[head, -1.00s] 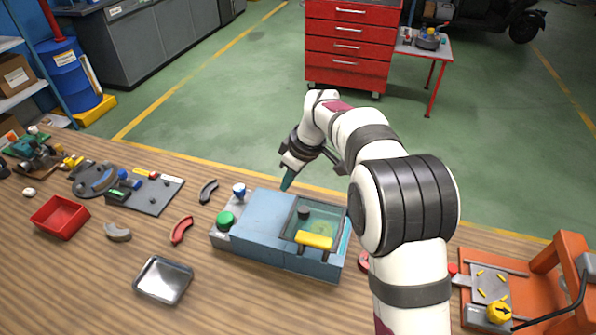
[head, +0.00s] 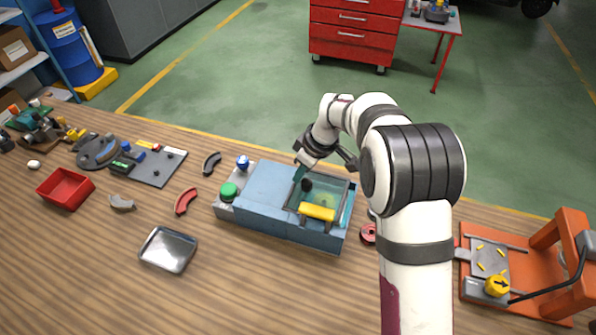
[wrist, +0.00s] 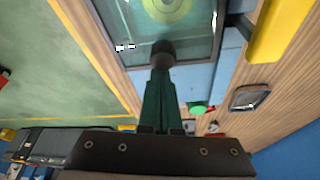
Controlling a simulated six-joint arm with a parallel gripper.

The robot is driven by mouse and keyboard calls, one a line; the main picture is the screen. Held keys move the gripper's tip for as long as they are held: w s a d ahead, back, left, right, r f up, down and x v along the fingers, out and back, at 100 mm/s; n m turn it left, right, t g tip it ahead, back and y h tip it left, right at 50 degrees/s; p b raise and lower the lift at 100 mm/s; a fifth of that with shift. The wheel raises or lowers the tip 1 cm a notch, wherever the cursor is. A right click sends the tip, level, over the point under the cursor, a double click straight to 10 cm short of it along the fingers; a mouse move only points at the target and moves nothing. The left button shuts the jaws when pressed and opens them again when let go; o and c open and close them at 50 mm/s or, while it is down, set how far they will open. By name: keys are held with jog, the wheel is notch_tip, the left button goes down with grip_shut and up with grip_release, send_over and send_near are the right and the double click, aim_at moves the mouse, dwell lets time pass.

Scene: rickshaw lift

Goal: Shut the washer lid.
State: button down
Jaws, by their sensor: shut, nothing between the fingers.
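The washer (head: 262,190) is a blue box on the bench. A clear, dark-framed panel (head: 333,192) covers its right part, with a yellow bar handle (head: 317,212) at the front. A round dark knob (head: 307,184) is at the panel's left side. The knob also shows in the wrist view (wrist: 163,48), right at my fingertips. My gripper (head: 298,175) has its green fingers shut and empty, pointing down just behind and left of the knob. I cannot tell whether they touch it. How far the lid stands open is unclear.
A green button (head: 228,191) and a blue knob (head: 242,162) are on the washer's left end. A metal tray (head: 168,250), red bin (head: 65,188) and curved parts lie left. An orange machine (head: 520,262) stands right. The bench front is clear.

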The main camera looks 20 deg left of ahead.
aim_at(308, 179)
jog(key=shift+d, duration=1.45)
jog(key=shift+f, duration=0.1)
jog(key=a, duration=0.2)
jog(key=w+a, duration=0.1)
jog(key=a, duration=0.1)
jog(key=shift+a, duration=0.35)
jog(key=w+v, duration=0.1)
jog(key=v, duration=0.9)
jog(key=s+d+r+m, duration=0.4)
jog(key=s+d+m, duration=0.1)
jog(key=s+d, duration=0.25)
jog(key=s+d+f+m, duration=0.1)
jog(key=s+d+m, duration=0.3)
jog(key=s, duration=0.4)
jog(key=s+d+m+h, duration=0.1)
jog(key=s+d+m, duration=0.4)
jog(key=s, duration=0.4)
jog(key=s+d+f+m+g, duration=0.1)
jog(key=s+d+m, duration=0.3)
jog(key=s+m, duration=0.2)
jog(key=s, duration=0.2)
jog(key=shift+s+d+f+m+h, duration=0.3)
jog(key=shift+d+f+h, duration=0.1)
